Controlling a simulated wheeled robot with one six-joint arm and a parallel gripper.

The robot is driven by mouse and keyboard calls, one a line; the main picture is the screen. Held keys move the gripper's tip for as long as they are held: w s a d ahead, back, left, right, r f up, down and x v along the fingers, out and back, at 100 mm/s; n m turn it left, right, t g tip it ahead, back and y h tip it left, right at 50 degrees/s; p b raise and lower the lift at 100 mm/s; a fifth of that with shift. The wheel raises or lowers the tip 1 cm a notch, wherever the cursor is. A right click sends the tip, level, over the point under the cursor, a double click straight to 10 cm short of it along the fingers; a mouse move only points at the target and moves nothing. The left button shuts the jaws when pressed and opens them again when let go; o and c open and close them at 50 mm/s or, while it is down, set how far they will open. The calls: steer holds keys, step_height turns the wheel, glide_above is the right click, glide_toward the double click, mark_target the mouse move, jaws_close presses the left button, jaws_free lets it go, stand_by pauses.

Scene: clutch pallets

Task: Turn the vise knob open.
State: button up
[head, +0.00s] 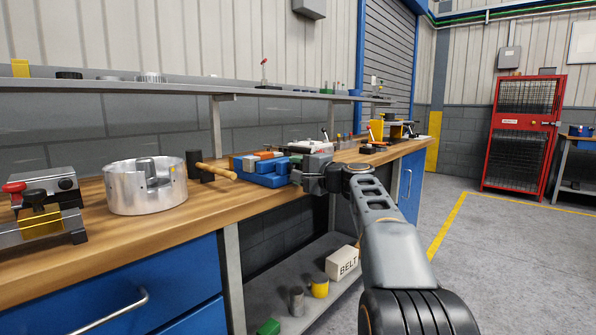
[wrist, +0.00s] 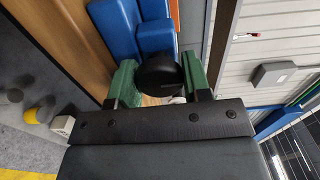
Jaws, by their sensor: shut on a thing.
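The blue vise (head: 264,178) stands on the wooden workbench near its front edge, and its blue body (wrist: 118,30) also shows in the wrist view. The round black vise knob (wrist: 159,75) faces the wrist camera. My gripper (head: 304,176) reaches in from the right at the vise's front end. In the wrist view its green fingertips (wrist: 157,79) lie on either side of the knob and are shut on it. In the head view the knob is hidden by my gripper.
A hammer (head: 217,172) and a round metal housing (head: 146,190) stand on the bench left of the vise. A shelf (head: 180,94) runs above the bench. Below, a lower shelf holds a box marked BELT (head: 342,263). The floor at right is clear.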

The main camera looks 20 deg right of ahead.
steer(key=o, duration=0.6)
steer(key=shift+o, duration=0.2)
steer(key=p+v, duration=0.2)
steer(key=v, duration=1.1)
steer(key=shift+s, duration=0.4)
steer(key=shift+d, duration=0.1)
